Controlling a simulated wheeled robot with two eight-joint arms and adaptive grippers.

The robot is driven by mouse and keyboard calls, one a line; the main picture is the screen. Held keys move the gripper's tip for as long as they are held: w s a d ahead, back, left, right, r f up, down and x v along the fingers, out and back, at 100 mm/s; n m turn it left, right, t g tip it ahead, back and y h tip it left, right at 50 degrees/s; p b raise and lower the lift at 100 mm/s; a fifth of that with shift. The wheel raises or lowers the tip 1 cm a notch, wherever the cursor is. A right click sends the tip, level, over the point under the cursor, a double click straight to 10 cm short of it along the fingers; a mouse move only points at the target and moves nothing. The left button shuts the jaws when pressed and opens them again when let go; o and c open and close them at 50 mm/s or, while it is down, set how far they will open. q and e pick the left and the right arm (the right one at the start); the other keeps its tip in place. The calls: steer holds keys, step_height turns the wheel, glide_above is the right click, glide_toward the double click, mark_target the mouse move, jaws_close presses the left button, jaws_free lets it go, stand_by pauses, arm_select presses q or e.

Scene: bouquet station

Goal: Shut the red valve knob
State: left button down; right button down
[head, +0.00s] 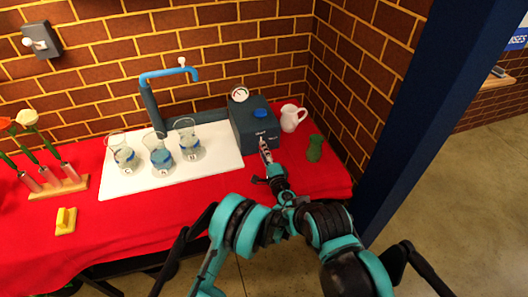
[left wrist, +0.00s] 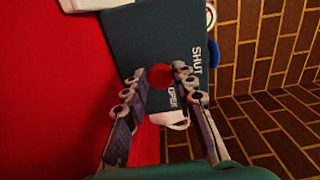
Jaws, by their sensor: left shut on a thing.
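The red valve knob (left wrist: 160,76) is on the front of a dark blue box (head: 247,132), which also shows in the left wrist view (left wrist: 146,35). White lettering on the box reads SHUT and OPEN. My left gripper (head: 265,150) reaches to the front of the box; in the left wrist view its fingers (left wrist: 162,88) are on both sides of the knob, shut on it. The fingers partly cover the knob's edges, and the head view does not show it clearly. My right gripper is not in view.
A blue cap (head: 260,113) and a round gauge (head: 240,94) sit on top of the box. A white pitcher (head: 291,119) and a green vase (head: 314,149) stand to its right. Labelled beakers (head: 161,158) stand on a white mat (head: 215,165) to its left, by a blue tap (head: 150,100).

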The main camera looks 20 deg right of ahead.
arm_select(q)
steer(key=c, duration=1.2)
jaws_free()
steer(key=shift+w, duration=0.1)
steer(key=shift+m, duration=0.3)
